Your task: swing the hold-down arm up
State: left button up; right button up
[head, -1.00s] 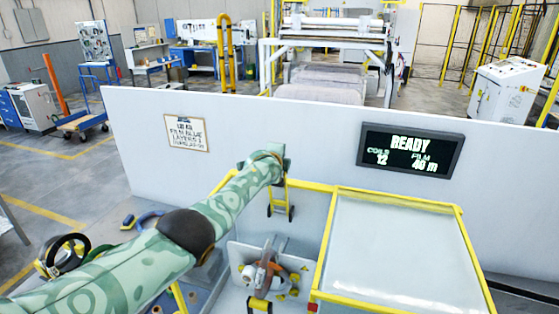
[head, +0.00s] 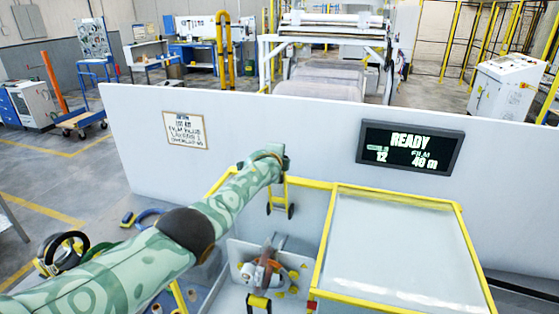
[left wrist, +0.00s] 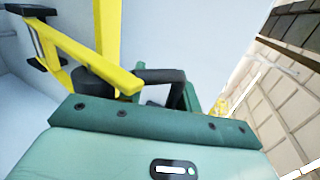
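The yellow hold-down arm (head: 280,192) shows below the end of my left arm in the head view, with black ends at the bottom. In the left wrist view the yellow arm (left wrist: 95,55) slants across the upper left, with a black piece at its far end. Dark parts, including a bent black bar (left wrist: 163,76), lie beside its near end, just past my green wrist housing. My left gripper is at the upper part of the arm; its fingertips are not clearly seen, so whether it is shut on anything cannot be told. My right gripper is out of view.
A yellow-framed cover (head: 400,245) stands right of the arm. An orange-and-white part (head: 264,272) sits in the grey machine below. A white wall (head: 300,130) behind carries a display (head: 410,149) reading READY, coils 12, film 40 m.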

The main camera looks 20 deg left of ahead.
pick_arm(q)
jog(key=p+v, duration=0.6)
jog(key=v, duration=1)
jog(key=shift+s, duration=0.15)
jog(key=shift+d, duration=0.1)
